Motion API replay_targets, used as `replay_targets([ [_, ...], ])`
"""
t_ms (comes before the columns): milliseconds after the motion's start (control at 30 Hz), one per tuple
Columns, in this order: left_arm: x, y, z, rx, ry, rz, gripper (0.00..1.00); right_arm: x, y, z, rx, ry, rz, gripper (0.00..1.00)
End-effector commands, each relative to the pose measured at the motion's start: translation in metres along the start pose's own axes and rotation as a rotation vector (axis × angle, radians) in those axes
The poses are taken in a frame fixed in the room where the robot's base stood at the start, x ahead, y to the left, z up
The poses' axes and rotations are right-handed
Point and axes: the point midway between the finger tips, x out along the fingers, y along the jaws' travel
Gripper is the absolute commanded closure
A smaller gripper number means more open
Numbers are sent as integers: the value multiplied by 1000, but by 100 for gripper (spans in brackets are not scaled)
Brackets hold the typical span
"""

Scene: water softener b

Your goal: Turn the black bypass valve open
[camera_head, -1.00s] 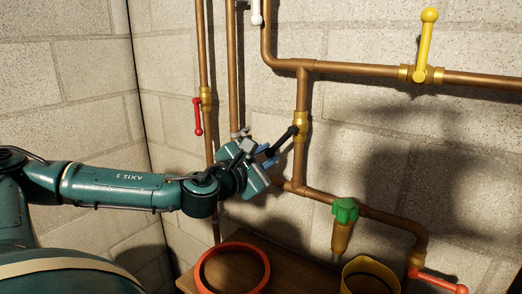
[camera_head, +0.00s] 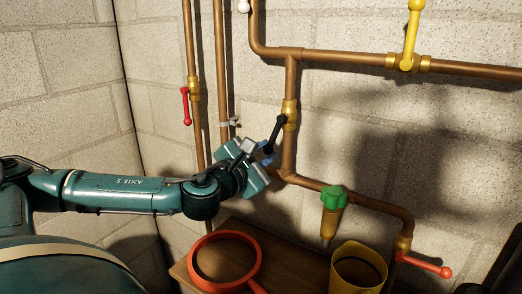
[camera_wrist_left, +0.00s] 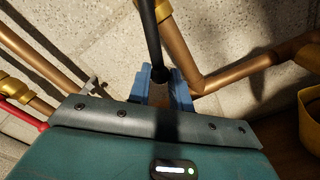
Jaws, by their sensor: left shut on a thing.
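The black bypass valve handle (camera_head: 274,132) sits on a brass valve body (camera_head: 289,108) on the vertical copper pipe. The handle slants down and to the left from the brass body. My left gripper (camera_head: 264,156) is shut on the lower end of the handle. In the left wrist view the black handle (camera_wrist_left: 149,35) runs down between the blue fingertips (camera_wrist_left: 160,84). The gripped end of the handle is hidden by the fingers. My right gripper is not in view.
A red-handled valve (camera_head: 186,105) is on the pipe to the left, a yellow-handled one (camera_head: 411,35) at upper right.

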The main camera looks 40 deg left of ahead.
Motion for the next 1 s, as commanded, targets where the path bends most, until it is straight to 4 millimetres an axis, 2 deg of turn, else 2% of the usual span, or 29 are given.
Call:
replay_targets([
  [233,0,-4,2,-2,-1,-7,92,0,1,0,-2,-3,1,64],
  [567,0,-21,14,-2,-3,-7,90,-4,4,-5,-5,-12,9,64],
  [867,0,-22,15,2,-5,-2,90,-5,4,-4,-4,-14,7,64],
  [900,0,-22,15,2,-5,-2,76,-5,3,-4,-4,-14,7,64],
  [1000,0,-22,15,2,-5,-2,68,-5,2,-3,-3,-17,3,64],
])
